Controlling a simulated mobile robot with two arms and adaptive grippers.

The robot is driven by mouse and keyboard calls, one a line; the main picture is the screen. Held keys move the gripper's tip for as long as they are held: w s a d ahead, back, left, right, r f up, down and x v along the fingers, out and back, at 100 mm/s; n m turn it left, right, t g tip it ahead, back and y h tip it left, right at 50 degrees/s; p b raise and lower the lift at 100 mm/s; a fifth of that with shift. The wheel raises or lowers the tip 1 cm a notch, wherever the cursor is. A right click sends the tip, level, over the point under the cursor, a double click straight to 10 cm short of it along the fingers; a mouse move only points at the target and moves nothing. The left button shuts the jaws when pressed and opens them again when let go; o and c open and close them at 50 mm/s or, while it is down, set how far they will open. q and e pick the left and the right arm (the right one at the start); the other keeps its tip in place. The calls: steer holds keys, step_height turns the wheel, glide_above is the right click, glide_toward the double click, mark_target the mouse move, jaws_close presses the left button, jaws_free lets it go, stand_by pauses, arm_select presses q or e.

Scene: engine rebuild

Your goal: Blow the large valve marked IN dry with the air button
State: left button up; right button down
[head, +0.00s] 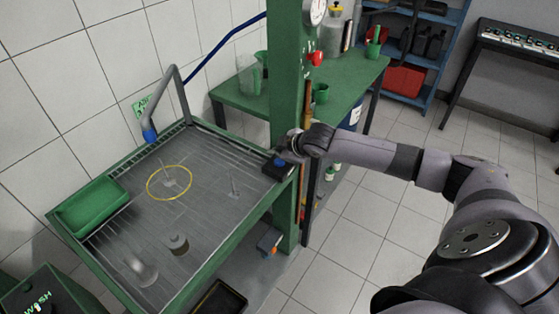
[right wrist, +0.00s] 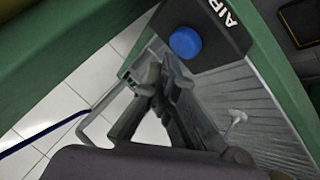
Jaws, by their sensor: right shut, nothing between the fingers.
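A large valve (head: 170,182) stands inside a yellow ring on the grey ribbed drying table (head: 205,150); any IN mark is too small to read. The bent air nozzle (head: 150,134) with its blue tip hangs above the table's back-left side. The blue air button (right wrist: 185,42) sits on a black box marked AIR; the button also shows in the head view (head: 280,162) at the table's right corner. My right gripper (right wrist: 152,75) is shut and empty beside the button, with a gap between them in the wrist view. My left gripper is out of view.
Another valve (head: 234,188) stands right of the ring, and metal parts (head: 177,244) are nearer the front. A green tray (head: 90,206) is at the table's left. A green post (head: 287,90) rises close behind my right gripper.

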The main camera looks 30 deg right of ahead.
mark_target(278, 162)
steer(key=shift+f, duration=0.15)
stand_by(0.4)
steer(key=shift+f, duration=0.25)
steer(key=shift+f, duration=0.65)
stand_by(0.9)
steer(key=shift+r+p, duration=1.05)
steer(key=shift+p, duration=0.05)
step_height(278, 162, up, 5)
steer(key=p, duration=0.5)
steer(key=shift+r, duration=0.1)
